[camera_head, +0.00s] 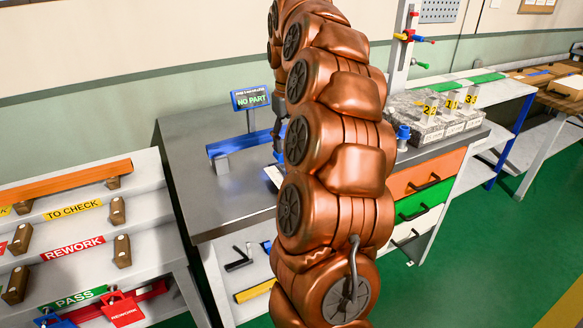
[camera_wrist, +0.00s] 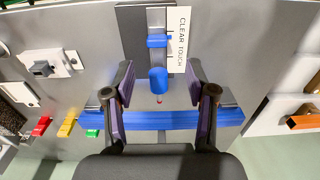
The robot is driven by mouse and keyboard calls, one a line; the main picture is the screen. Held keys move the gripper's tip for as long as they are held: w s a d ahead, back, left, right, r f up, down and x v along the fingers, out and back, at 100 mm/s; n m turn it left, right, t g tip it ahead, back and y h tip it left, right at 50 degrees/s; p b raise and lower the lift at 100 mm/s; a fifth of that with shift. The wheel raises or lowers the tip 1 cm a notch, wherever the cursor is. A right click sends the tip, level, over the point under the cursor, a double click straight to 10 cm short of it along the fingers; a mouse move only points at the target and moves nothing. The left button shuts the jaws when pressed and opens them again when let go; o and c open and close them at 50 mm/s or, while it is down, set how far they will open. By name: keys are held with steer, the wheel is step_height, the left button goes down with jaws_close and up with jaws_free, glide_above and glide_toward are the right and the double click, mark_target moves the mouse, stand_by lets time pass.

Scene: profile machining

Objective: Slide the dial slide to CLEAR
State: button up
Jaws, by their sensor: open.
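The blue dial slide (camera_wrist: 157,41) sits on a pale upright rail in the wrist view. A rounded blue part (camera_wrist: 158,80) with a small red tip is below it in the picture. A white label (camera_wrist: 179,40) beside the rail reads CLEAR at its upper end and TOUCH at its lower end. The slide is level with the middle of the label. My gripper (camera_wrist: 160,70) is open, with one finger on each side of the rounded blue part, apparently not touching it.
A blue bar (camera_wrist: 165,120) crosses below the dial. A display (camera_head: 250,98) reads NO PART on the grey bench (camera_head: 185,130). Red, yellow and green blocks (camera_wrist: 66,127) lie left in the wrist view. A sorting rack (camera_head: 75,215) stands left of the bench.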

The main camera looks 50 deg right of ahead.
mark_target(283, 161)
steer(key=shift+d+f, duration=0.1)
steer(key=shift+d, duration=0.15)
steer(key=shift+f, duration=0.15)
steer(key=shift+f+p, duration=0.65)
steer(key=shift+f, duration=2.95)
jaws_close()
